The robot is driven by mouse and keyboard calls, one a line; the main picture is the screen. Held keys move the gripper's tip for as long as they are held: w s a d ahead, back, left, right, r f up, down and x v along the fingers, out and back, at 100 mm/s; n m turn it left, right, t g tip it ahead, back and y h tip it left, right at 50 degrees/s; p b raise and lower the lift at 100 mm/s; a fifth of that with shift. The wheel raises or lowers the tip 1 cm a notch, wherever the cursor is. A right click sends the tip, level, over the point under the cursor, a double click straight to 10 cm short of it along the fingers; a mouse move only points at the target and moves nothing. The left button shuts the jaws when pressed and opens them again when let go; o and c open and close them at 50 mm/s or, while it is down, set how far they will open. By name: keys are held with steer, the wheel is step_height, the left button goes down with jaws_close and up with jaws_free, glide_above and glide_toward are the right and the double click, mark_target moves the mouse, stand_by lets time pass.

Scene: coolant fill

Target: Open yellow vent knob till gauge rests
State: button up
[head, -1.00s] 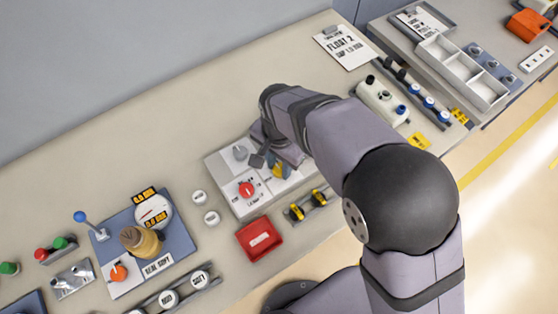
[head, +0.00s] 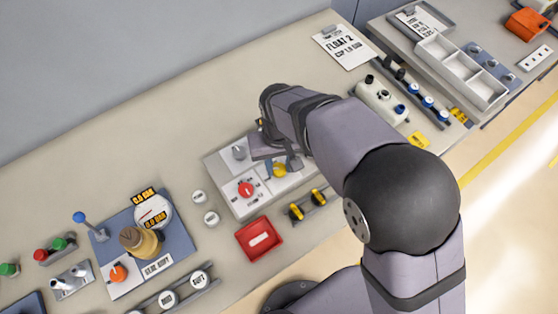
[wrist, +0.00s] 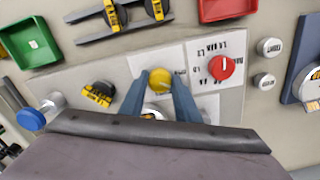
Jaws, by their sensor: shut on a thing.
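The yellow vent knob (wrist: 159,83) sits on a pale panel in the wrist view. It also shows in the head view (head: 279,170), just below my wrist. My gripper (wrist: 160,85) is shut on the yellow knob, with one blue-grey finger on each side of it. A round gauge (wrist: 155,112) lies just behind the knob, between the fingers; its face is mostly hidden by my gripper, so I cannot read its needle. In the head view my arm covers part of the panel (head: 235,203).
A red knob (wrist: 221,68) stands beside the yellow one on the panel. A red tray (head: 259,239) and a rack with yellow-black items (head: 308,204) lie in front. A grey knob (head: 239,153) stands behind. A gauge board (head: 175,235) is at left.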

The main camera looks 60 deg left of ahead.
mark_target(280, 169)
steer(key=n, duration=0.5)
steer(key=shift+w+r+n, duration=0.1)
steer(key=shift+n, duration=0.3)
steer(key=shift+a, duration=0.1)
steer(key=o, duration=1)
steer(key=shift+o, duration=0.2)
steer(key=shift+r+b, duration=1.2)
steer(key=shift+r, duration=2.45)
